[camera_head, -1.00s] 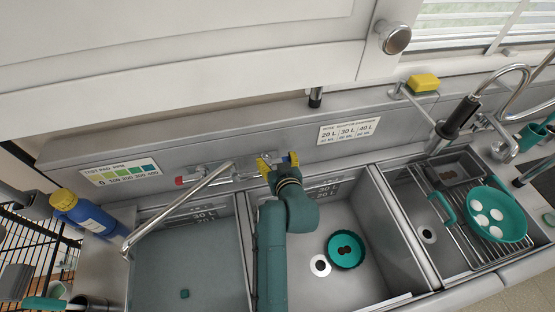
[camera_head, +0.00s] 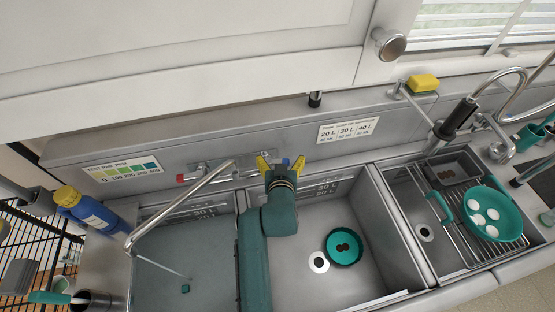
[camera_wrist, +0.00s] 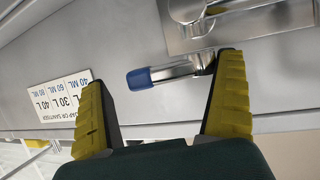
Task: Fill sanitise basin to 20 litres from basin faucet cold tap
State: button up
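The faucet spout (camera_head: 178,205) reaches over the left basin (camera_head: 150,290). A thin stream (camera_head: 160,267) runs from its tip into that basin. The basin shows a flat grey-green surface just below its 20 L mark (camera_head: 206,217); which basin is the sanitise one, I cannot read. My gripper (camera_head: 277,161) is open at the faucet's right side. In the wrist view the blue-tipped cold lever (camera_wrist: 165,74) lies beyond the spread fingers, its inner end by the right fingertip; contact is unclear. The red hot handle (camera_head: 183,177) is at the faucet's left.
The middle basin (camera_head: 385,235) holds a round green item (camera_head: 344,248) and lies below my arm. A rack with a green pan (camera_head: 495,215) is at right. A blue bottle (camera_head: 85,210) stands at left. A dosing sign (camera_head: 347,130) is on the back wall.

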jog(key=shift+a, duration=0.2)
jog(key=shift+s+r, duration=0.1)
jog(key=shift+s, duration=0.05)
jog(key=v, duration=1.1)
jog(key=shift+s, duration=0.35)
jog(key=shift+d, duration=0.1)
